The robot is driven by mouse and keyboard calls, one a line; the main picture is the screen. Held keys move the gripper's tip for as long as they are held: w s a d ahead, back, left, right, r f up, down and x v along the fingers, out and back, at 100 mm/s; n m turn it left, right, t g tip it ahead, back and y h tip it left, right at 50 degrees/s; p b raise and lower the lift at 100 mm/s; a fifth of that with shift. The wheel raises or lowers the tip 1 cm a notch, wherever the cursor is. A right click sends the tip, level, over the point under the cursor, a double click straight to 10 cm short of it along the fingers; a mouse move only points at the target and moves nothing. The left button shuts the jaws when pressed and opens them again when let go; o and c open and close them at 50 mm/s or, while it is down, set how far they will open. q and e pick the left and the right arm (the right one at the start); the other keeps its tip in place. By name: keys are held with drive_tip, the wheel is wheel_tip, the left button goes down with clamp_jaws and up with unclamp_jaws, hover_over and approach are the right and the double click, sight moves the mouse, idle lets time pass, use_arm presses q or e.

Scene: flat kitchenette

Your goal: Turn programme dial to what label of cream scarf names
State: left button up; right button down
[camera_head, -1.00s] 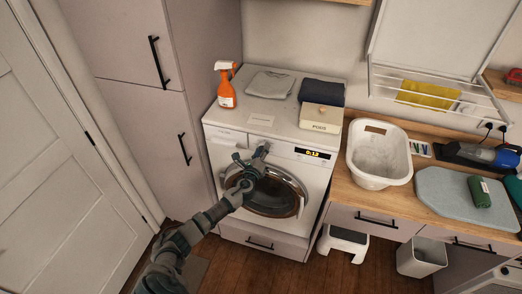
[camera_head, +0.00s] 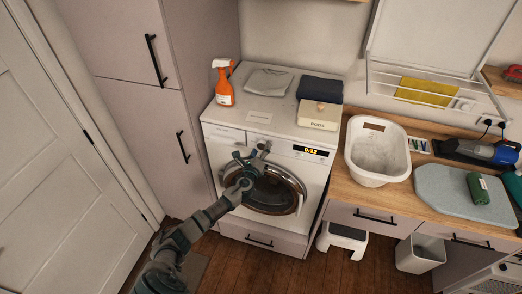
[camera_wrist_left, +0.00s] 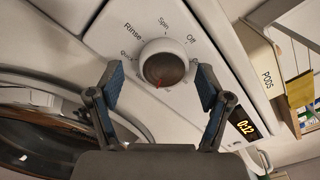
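The programme dial (camera_wrist_left: 163,63) is a round knob on the washing machine's white panel. Printed words around it include Rinse, Spin and Off; others are blurred or hidden. A red mark shows at the knob's lower edge in the wrist view. My left gripper (camera_wrist_left: 160,87) is open, with one finger on each side of the dial's lower part; I cannot tell whether they touch it. In the head view my left gripper (camera_head: 252,153) is at the machine's front panel. I cannot pick out a cream scarf or read its label. My right gripper is not in view.
The washing machine (camera_head: 220,140) has a round door below the panel and a lit display (camera_head: 311,151). On top are an orange spray bottle (camera_head: 224,88), folded grey cloth (camera_head: 268,80), folded dark cloth (camera_head: 320,89) and a PODS box (camera_head: 319,115). A white basket (camera_head: 378,180) stands right.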

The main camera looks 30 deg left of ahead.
use_arm(q)
drive_tip(key=shift+r, duration=0.1)
drive_tip(key=v, duration=1.2)
drive_tip(key=shift+w, duration=0.1)
